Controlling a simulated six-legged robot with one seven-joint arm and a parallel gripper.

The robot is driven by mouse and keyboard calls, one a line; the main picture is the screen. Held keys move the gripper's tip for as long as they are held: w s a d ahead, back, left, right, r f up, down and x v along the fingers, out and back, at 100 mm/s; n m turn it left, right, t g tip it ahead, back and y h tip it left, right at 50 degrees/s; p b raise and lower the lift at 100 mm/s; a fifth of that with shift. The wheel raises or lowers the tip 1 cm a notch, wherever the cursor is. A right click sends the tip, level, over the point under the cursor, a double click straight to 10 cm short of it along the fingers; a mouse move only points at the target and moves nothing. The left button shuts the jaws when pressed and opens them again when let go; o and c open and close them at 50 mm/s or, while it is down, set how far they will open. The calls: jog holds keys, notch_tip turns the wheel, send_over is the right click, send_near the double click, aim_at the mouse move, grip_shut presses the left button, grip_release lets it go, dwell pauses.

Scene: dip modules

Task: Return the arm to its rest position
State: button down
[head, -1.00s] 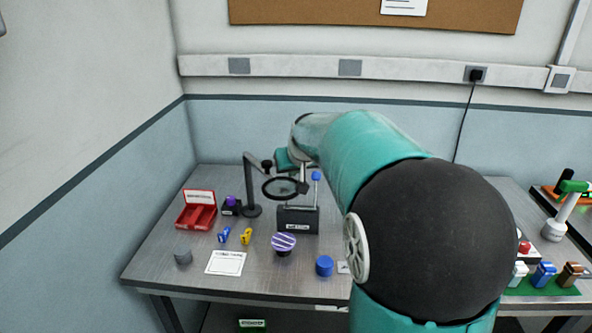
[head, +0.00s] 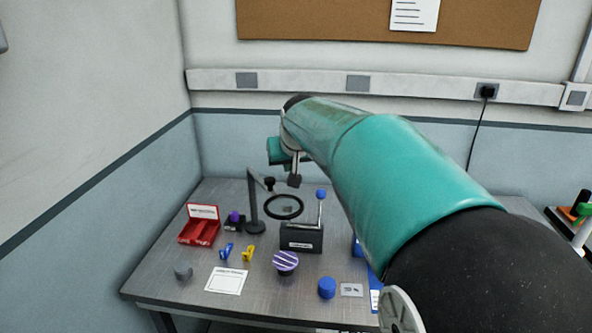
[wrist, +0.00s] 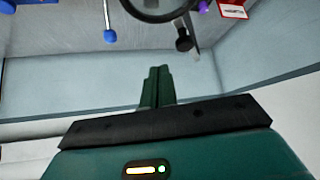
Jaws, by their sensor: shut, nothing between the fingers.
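My teal arm reaches from the lower right over the table in the head view. My gripper (head: 294,181) hangs in the air above the back of the table, near the magnifier ring. Its fingers are together and hold nothing. In the wrist view my gripper (wrist: 156,87) shows as a dark green finger pair, shut, with the wall behind it. The magnifier on its stand (head: 254,208) is below and left of the gripper. The dark box with a blue-knobbed lever (head: 302,237) stands below it; the blue knob also shows in the wrist view (wrist: 110,36).
Walls close off the back and left. Air above the left side is free.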

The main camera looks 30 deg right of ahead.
jog(key=shift+s+a, duration=0.1)
dwell(0.4)
jog(key=s+a+f+n, duration=0.1)
jog(key=s+a+f, duration=0.2)
jog(key=s, duration=0.6)
jog(key=s+a+f+g+y, duration=0.1)
jog(key=s+a+f, duration=0.2)
jog(key=s+a, duration=0.3)
jog(key=s+a+f+n+g, duration=0.1)
jog(key=s+a+f, duration=0.3)
jog(key=s, duration=0.9)
jog(key=shift+s+a+n+y, duration=0.25)
jog(key=shift+s+n+y, duration=0.05)
jog(key=shift+s+y, duration=0.1)
jog(key=c, duration=2.1)
grip_release()
